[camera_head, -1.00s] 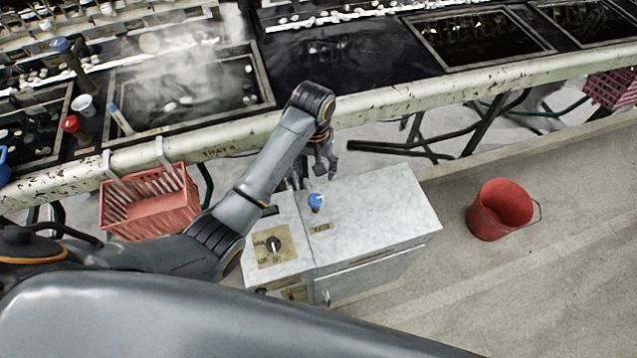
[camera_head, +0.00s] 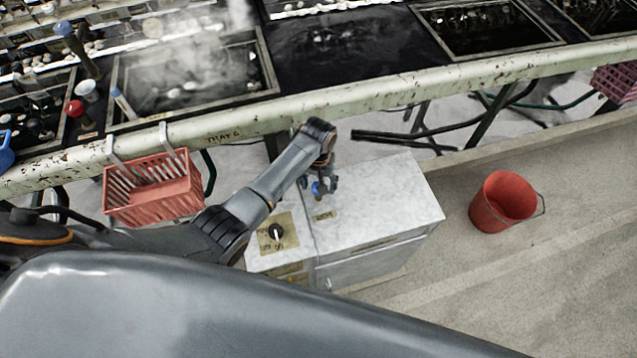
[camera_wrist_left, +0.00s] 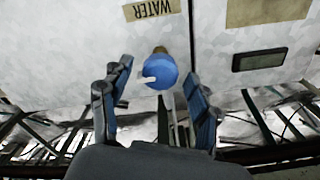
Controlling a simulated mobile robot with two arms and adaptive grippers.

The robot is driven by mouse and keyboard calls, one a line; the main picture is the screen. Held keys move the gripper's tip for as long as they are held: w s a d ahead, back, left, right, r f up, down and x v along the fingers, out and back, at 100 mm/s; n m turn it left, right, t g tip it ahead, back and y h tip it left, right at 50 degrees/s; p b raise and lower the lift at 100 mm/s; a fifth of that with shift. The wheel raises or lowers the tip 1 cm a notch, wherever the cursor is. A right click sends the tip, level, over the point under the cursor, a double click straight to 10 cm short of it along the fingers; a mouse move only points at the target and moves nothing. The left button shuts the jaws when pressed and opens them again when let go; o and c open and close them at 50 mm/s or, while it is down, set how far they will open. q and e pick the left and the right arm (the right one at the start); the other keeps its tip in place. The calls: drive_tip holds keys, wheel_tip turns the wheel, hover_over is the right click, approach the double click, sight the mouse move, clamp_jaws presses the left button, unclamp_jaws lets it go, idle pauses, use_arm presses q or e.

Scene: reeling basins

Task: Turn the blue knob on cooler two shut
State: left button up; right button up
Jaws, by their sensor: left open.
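The cooler (camera_head: 385,205) is a pale metal cabinet below the basin bench. Its blue knob (camera_head: 317,188) stands on the top near a small label and is partly hidden by my left gripper (camera_head: 319,183). In the left wrist view the blue knob (camera_wrist_left: 162,71) sits on a brass stem, just below a "WATER" label (camera_wrist_left: 151,9). My left gripper (camera_wrist_left: 158,97) is open, with one finger on each side of the knob and a visible gap to each. My right gripper is not in view.
A red basket (camera_head: 152,188) hangs from the bench rail (camera_head: 350,97). A red bucket (camera_head: 503,202) stands on the floor at right, with clear floor around it. A steaming basin (camera_head: 195,75) lies behind.

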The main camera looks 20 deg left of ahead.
use_arm(q)
drive_tip(key=c, duration=1.2)
